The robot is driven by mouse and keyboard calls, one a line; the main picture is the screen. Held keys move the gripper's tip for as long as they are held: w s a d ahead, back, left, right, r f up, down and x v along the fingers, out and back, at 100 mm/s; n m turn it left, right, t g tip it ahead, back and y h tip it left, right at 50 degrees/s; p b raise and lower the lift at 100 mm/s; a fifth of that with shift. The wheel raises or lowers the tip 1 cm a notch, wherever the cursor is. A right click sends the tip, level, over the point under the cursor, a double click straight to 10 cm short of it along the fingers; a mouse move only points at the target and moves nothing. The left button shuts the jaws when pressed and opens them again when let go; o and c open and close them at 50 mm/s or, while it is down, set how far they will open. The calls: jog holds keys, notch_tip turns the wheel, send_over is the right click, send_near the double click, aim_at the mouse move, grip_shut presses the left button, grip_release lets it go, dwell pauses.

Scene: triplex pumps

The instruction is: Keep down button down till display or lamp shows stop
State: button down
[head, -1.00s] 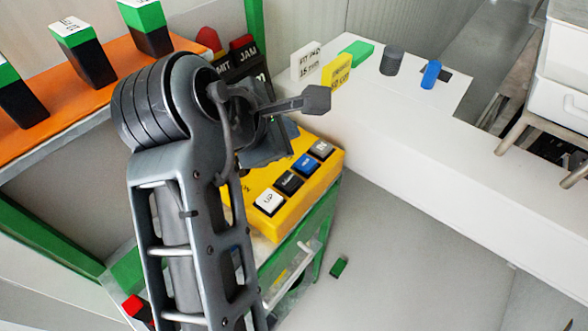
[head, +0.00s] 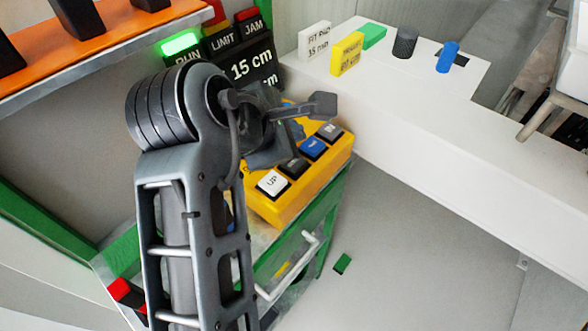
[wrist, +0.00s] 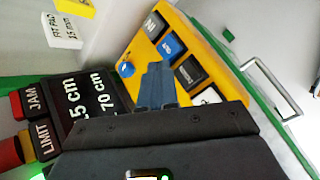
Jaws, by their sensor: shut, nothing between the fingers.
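A yellow control box (head: 300,196) carries a white UP button (head: 272,183), a black button (head: 293,167) whose label is too small to read, a blue button (head: 313,148) and a grey button (head: 329,131). In the wrist view the black button (wrist: 190,72) lies right of my gripper (wrist: 154,68). My gripper is shut and empty, its fingertips over the yellow panel beside the buttons; contact is not clear. The dark display (head: 252,68) reads 15 cm, with a second line partly hidden; the wrist view shows 70 cm. The RUN lamp (head: 181,43) glows green.
LIMIT (head: 223,37) and JAM (head: 253,26) blocks stand beside the RUN lamp. A blue knob (wrist: 126,68) rises close to my fingertips. A white bench (head: 430,105) with small blocks lies behind the box. A green frame with a light handle is below.

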aim_at(292, 165)
jog(key=shift+f+b, duration=0.4)
jog(key=shift+f, duration=1.25)
jog(key=shift+f, duration=0.15)
dwell(0.8)
jog(key=shift+f, duration=0.25)
jog(key=shift+f, duration=0.5)
dwell(2.8)
jog(key=shift+p, duration=0.35)
dwell(0.4)
jog(key=shift+r+p, duration=0.95)
jog(key=shift+p, duration=0.3)
